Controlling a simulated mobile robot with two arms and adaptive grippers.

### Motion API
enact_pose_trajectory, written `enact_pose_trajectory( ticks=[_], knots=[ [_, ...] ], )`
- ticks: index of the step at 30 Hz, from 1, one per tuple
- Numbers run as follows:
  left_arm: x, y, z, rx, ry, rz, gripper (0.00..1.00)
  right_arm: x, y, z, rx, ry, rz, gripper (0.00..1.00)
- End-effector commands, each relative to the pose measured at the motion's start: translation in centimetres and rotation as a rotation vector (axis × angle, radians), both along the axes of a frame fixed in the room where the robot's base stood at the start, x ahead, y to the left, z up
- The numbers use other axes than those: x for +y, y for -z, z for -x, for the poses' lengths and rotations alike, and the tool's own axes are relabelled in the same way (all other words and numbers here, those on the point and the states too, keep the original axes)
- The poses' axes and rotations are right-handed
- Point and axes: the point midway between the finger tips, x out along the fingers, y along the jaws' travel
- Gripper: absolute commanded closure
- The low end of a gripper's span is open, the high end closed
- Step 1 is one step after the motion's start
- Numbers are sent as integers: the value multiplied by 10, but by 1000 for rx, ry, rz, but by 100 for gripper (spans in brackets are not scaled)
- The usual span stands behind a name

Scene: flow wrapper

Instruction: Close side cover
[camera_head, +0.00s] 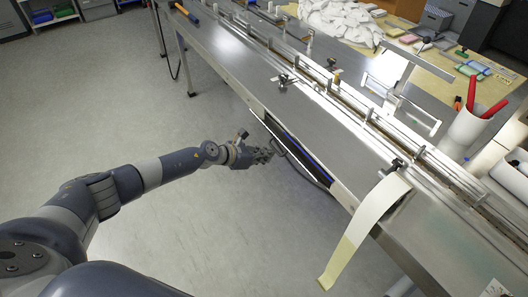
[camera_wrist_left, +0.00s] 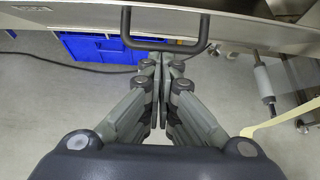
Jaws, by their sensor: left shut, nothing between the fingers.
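The side cover (camera_head: 337,189) is a long, narrow metal panel on the near side of the flow wrapper. A dark gap with a blue strip shows between it and the machine body, so it stands open. In the left wrist view the cover (camera_wrist_left: 75,19) spans the top, with a black U-shaped handle (camera_wrist_left: 165,46) hanging from it. My left gripper (camera_head: 270,151) is beside the cover, near the handle. In the wrist view the fingers (camera_wrist_left: 160,60) are together and empty, with their tips close to the handle's lower bar; I cannot tell if they touch. My right gripper is not visible.
The flow wrapper's steel top (camera_head: 240,75) runs diagonally, with rails along it. A pale film strip (camera_head: 362,232) hangs over its near edge at right. A blue crate (camera_wrist_left: 105,48) lies beyond the handle in the wrist view. The grey floor (camera_head: 120,100) at left is clear.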

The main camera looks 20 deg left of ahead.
Motion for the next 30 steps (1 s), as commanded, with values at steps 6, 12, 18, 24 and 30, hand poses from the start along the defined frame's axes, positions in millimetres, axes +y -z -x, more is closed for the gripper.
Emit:
enact_pose_trajectory(
  ticks=[6,12,18,24,30],
  knots=[
    [-5,-23,-5,66,3,-53,100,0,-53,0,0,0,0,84],
    [-8,-31,-10,131,2,-105,100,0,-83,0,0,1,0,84],
    [-12,-36,-16,154,2,-126,100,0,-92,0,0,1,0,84],
    [-19,-48,-25,153,2,-125,100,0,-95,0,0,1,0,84],
    [-25,-55,-33,152,1,-125,100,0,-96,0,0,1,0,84]
  ],
)
